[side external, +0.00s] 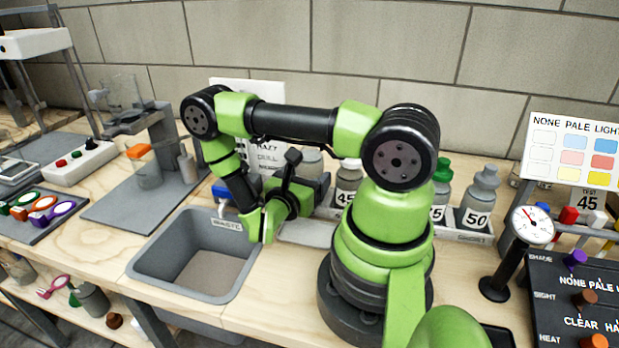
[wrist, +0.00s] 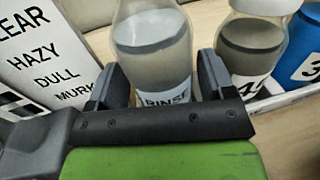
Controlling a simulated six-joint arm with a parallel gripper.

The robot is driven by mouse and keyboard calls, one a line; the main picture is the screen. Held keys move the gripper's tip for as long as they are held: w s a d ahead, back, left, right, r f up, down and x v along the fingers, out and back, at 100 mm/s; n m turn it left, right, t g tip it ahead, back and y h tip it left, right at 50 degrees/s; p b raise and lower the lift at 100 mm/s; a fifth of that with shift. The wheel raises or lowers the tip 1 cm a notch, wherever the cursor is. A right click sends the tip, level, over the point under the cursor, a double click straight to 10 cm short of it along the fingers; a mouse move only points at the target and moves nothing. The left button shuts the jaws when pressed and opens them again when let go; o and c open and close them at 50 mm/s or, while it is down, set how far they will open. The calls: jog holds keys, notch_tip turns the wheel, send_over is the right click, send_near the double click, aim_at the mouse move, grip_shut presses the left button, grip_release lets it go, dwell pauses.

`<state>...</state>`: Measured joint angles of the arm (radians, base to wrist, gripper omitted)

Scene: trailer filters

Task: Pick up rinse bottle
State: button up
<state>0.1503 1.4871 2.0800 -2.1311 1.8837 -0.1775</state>
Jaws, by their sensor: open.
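The rinse bottle (wrist: 155,50) is clear, with greyish liquid inside and a white label reading RINSE. It stands between the two fingers of my gripper (wrist: 160,85) in the wrist view. The fingers are apart, one on each side of its lower body; whether either touches it I cannot tell. In the side external view my gripper (side external: 297,190) is low at the back of the bench, and a pale bottle (side external: 311,160), apparently the rinse bottle, shows partly behind it. Its base is hidden.
A bottle marked 45 (wrist: 253,45) stands close on the right, with a blue container (wrist: 303,50) beyond. A card reading HAZY, DULL (wrist: 45,55) is on the left. A grey waste bin (side external: 165,262) is sunk in the bench front. Bottles, including one marked 50 (side external: 479,200), stand in the rack.

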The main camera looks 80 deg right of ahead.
jog(key=shift+s+d, duration=0.15)
jog(key=shift+d, duration=0.5)
jog(key=shift+c, duration=0.3)
jog(key=c, duration=0.7)
jog(key=shift+c, duration=0.7)
jog(key=shift+r, duration=0.1)
